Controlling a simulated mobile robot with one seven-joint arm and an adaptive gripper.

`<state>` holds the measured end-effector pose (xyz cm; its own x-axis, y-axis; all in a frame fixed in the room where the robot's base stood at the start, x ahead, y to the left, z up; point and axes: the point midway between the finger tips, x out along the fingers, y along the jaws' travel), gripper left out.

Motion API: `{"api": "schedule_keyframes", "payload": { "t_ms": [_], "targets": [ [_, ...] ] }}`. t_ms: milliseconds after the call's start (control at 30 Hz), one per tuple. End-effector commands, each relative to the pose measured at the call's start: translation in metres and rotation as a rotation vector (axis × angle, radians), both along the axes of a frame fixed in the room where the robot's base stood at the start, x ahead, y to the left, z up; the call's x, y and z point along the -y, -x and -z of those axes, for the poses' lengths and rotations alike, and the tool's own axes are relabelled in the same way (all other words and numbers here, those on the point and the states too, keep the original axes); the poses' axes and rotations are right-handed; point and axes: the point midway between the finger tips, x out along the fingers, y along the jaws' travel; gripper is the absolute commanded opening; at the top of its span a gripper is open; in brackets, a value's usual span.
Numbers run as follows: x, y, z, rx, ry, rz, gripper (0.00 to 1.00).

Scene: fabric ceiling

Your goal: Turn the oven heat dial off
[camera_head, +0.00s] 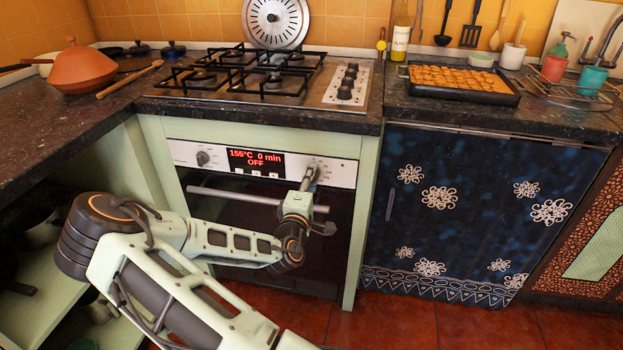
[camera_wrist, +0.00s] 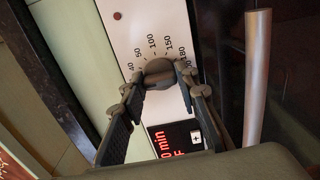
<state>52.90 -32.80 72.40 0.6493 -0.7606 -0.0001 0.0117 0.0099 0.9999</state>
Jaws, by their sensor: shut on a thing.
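The oven heat dial (camera_wrist: 160,72) is a round knob on the white control panel (camera_wrist: 127,42), with temperature numbers printed around it. My gripper (camera_wrist: 160,84) has one finger on each side of the dial and is shut on it. In the head view my gripper (camera_head: 309,180) reaches the right part of the oven panel and mostly hides the dial. The dial's exact pointer position is hard to tell.
A second knob (camera_head: 203,158) sits left of the display. The oven handle (camera_head: 235,195) runs across the door just below the panel, close to my gripper. The gas hob (camera_head: 270,75) is above. A blue flowered curtain (camera_head: 470,200) hangs at the right.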

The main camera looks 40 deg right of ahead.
Motion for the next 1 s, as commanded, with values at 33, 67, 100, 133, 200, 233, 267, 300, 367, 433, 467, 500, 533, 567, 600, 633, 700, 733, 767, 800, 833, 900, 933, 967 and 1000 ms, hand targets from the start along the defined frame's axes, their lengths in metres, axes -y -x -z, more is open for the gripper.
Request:
{"api": "schedule_keyframes", "payload": {
  "t_ms": [33, 67, 100, 133, 200, 233, 267, 300, 367, 433, 467, 500, 533, 567, 600, 633, 700, 733, 767, 800, 833, 900, 933, 967, 1000],
  "targets": [
    [0.000, 0.001, 0.001, -0.004, 0.000, 0.002, 0.04],
    [0.000, 0.001, 0.001, -0.004, 0.000, 0.002, 0.04],
    [0.000, 0.001, 0.001, -0.004, 0.000, 0.002, 0.04],
    [0.000, 0.001, 0.001, -0.003, 0.000, 0.002, 0.04],
    [0.000, 0.001, 0.001, -0.003, 0.000, 0.002, 0.33],
    [0.000, 0.001, 0.001, -0.003, 0.000, 0.002, 0.36],
    [0.000, 0.001, 0.001, -0.003, 0.000, 0.001, 0.39],
    [0.000, 0.001, 0.001, -0.002, 0.001, 0.001, 0.44],
    [0.000, 0.001, 0.000, -0.001, 0.000, 0.001, 0.46],
    [0.000, 0.001, 0.000, -0.001, 0.000, 0.001, 0.46],
    [0.000, 0.001, 0.000, -0.001, 0.000, 0.001, 0.46],
    [0.000, 0.000, 0.000, -0.001, -0.001, 0.000, 0.46],
    [0.000, 0.000, 0.000, -0.001, -0.001, 0.000, 0.46],
    [0.000, 0.000, 0.000, 0.000, 0.000, 0.000, 0.46],
    [0.000, 0.001, 0.000, 0.000, 0.000, 0.000, 0.46],
    [-0.001, 0.001, 0.000, -0.001, -0.001, 0.000, 0.46],
    [-0.005, 0.004, 0.000, -0.001, -0.001, -0.001, 0.46],
    [-0.007, 0.005, 0.000, -0.001, -0.001, -0.001, 0.46],
    [-0.010, 0.008, 0.000, 0.000, -0.001, -0.001, 0.46],
    [-0.015, 0.012, 0.000, -0.001, -0.001, -0.001, 0.46],
    [-0.019, 0.015, 0.000, -0.001, 0.000, -0.003, 0.46],
    [-0.031, 0.024, 0.001, -0.002, -0.001, -0.003, 0.46],
    [-0.035, 0.029, 0.001, -0.003, -0.001, -0.003, 0.46],
    [-0.041, 0.033, 0.001, -0.003, -0.001, -0.003, 0.46],
    [-0.047, 0.039, 0.001, -0.003, -0.001, -0.003, 0.46]
  ]
}}
